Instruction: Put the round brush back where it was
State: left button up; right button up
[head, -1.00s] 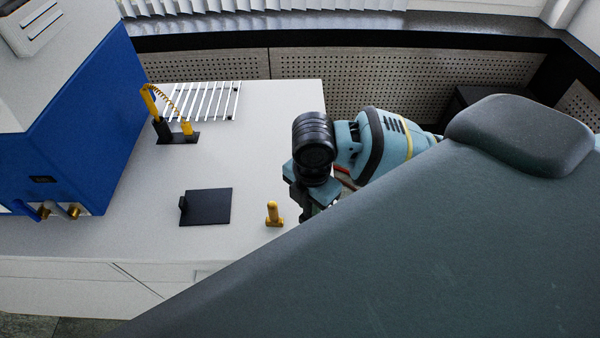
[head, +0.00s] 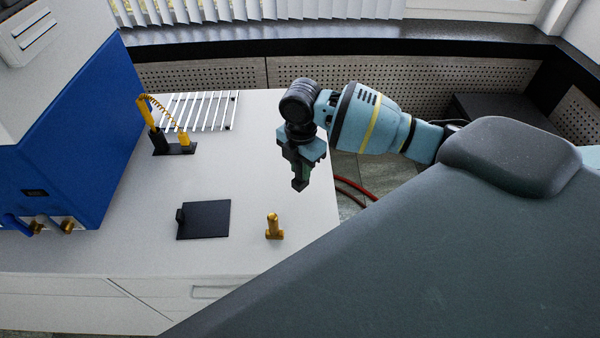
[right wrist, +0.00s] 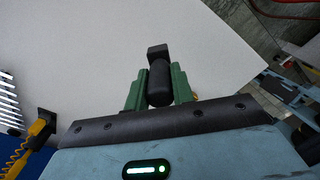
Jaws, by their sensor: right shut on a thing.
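My right gripper (head: 301,172) is over the right edge of the white bench, pointing down. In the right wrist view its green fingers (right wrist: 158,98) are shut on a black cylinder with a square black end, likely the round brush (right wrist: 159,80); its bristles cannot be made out. In the head view the held brush (head: 299,186) shows as a small dark piece below the fingers. A flat black plate (head: 207,222) with a small upright block at its left edge lies on the bench, left of and nearer than the gripper. My left gripper is not in view.
A small brass piece (head: 274,228) stands right of the plate. A yellow coiled-cord tool on a black stand (head: 174,147) and a white slatted rack (head: 205,112) are at the back left. A blue machine (head: 85,140) fills the left. The bench middle (head: 240,170) is clear.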

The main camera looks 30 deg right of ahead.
aim_at(300, 174)
jog(key=shift+w+d, duration=0.15)
jog(key=shift+w, duration=0.2)
jog(key=shift+f, duration=1.75)
jog(key=shift+f, duration=0.1)
jog(key=shift+f, duration=0.15)
jog(key=o, duration=1)
notch_tip(300, 174, up, 12)
jog(key=shift+r+p, duration=0.25)
jog(key=shift+p, duration=0.15)
